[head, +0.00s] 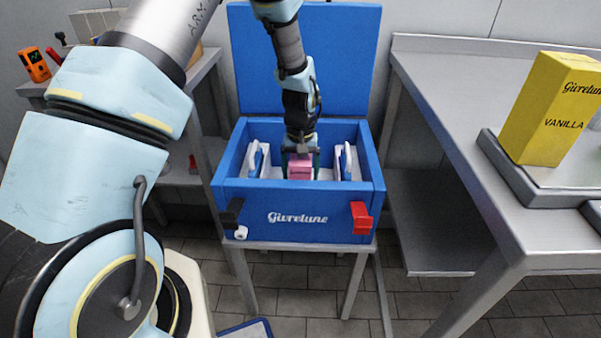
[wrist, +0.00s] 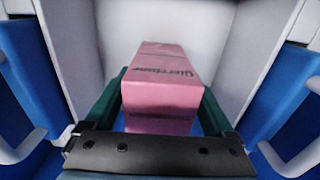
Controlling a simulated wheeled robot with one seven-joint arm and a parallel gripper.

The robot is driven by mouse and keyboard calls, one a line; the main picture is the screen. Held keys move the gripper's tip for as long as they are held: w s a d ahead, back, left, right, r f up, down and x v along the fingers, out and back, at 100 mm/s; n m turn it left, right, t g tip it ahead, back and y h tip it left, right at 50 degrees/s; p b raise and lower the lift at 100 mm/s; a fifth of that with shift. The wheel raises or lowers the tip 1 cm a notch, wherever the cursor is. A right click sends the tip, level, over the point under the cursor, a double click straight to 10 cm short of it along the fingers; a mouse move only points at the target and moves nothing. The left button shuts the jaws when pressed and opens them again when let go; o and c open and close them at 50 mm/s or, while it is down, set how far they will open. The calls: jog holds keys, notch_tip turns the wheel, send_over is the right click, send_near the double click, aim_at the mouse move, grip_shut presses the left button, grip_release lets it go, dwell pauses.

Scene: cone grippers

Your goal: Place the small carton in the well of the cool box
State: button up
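The small pink carton (head: 299,171) is in the central well of the blue cool box (head: 260,199), between two white-and-blue dividers. The wrist view shows its lettered face and near end (wrist: 160,95). My gripper (head: 300,163) reaches down into the well, with one green finger on each side of the carton. In the wrist view my gripper (wrist: 166,98) looks open, with narrow strips of blue between the fingers and the carton's near end. The carton's underside is hidden, so I cannot tell whether it rests on the floor of the well.
The cool box's blue lid (head: 345,60) stands open behind it. White panels with handles (head: 257,160) (head: 346,162) flank the well closely. A yellow vanilla box (head: 550,110) stands on a metal tray on the right bench. An orange device (head: 34,65) is at the far left.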

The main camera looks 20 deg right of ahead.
jog(key=shift+o, duration=0.6)
jog(key=shift+r, duration=0.1)
notch_tip(320, 180, up, 12)
jog(key=shift+r, duration=0.1)
jog(key=w+a+r+n, duration=0.15)
jog(key=a+r, duration=0.25)
jog(key=a, duration=0.7)
jog(key=s+a+r+n, duration=0.1)
jog(key=s+a, duration=0.3)
jog(key=a, duration=0.6)
jog(key=s+a+r+n+t, duration=0.1)
jog(key=s+a, duration=0.3)
jog(key=a, duration=0.6)
jog(key=shift+a+r+t, duration=0.3)
jog(key=shift+a+r, duration=0.05)
jog(key=shift+r, duration=0.3)
jog(key=shift+r, duration=0.1)
